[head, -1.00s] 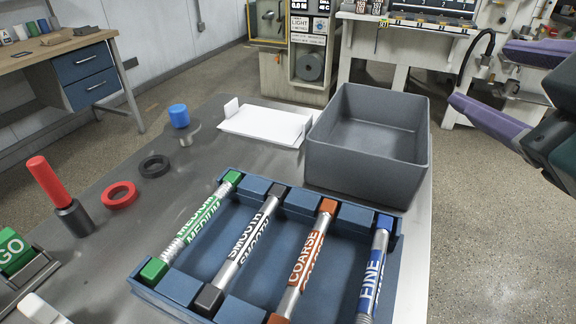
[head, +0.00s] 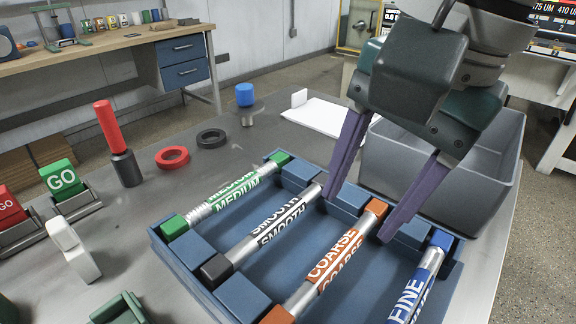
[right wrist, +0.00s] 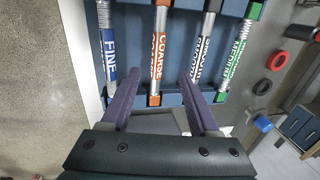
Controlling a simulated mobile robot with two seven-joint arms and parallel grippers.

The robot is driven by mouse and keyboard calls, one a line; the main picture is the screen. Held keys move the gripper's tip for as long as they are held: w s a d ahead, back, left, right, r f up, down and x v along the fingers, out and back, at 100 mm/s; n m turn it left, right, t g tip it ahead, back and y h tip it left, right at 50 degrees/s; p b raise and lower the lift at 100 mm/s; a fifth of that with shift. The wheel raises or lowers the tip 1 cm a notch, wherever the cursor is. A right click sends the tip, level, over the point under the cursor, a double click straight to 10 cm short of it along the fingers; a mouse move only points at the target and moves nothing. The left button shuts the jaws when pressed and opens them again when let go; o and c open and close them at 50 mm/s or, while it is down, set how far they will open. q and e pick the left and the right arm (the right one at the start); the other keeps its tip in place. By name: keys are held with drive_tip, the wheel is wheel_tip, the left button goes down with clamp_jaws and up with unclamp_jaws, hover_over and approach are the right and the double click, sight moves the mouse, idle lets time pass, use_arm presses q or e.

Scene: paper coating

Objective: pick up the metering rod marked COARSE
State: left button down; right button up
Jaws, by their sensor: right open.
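The COARSE metering rod (head: 336,262), silver with orange ends and an orange label, lies in the blue rack (head: 183,262) between the SMOOTH rod (head: 262,238) and the FINE rod (head: 416,286). My right gripper (head: 358,218) is open above the far part of the rack, with purple fingers pointing down. In the head view its fingertips show on either side of the COARSE rod's far end. In the right wrist view the COARSE rod (right wrist: 158,45) runs between the open fingers (right wrist: 158,88), and nothing is held. My left gripper is not in view.
The green MEDIUM rod (head: 232,193) lies at the rack's left. A grey bin (head: 395,165) stands right behind the rack. A red-handled tool (head: 112,130), red ring (head: 172,157), black ring (head: 211,138) and GO block (head: 62,179) are on the left of the table.

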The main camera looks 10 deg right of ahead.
sight(334, 259)
drive_tip(key=x, duration=0.9)
drive_tip(key=shift+s+f, duration=0.2)
drive_tip(key=shift+f, duration=0.25)
clamp_jaws()
drive_tip(key=shift+r, duration=0.1)
